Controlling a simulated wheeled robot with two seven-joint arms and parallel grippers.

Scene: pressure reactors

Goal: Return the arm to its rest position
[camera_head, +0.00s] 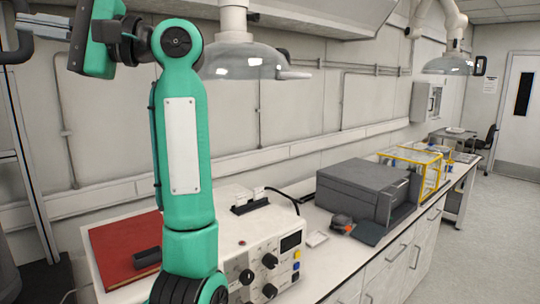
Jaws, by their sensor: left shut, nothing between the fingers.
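My left arm rises in green from the bottom of the head view and bends left at the top. My left gripper (28,28) is at the upper left edge, partly cut off by the frame. It is shut and empty, held high in front of the wall and clear of the bench. My right gripper is not in view.
A white control box (262,250) with knobs stands on the bench behind my arm. A red folder (118,247) lies left of it. A grey printer-like machine (360,188) and a yellow-framed case (425,165) stand further right. A clear hood (240,62) hangs near my arm.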

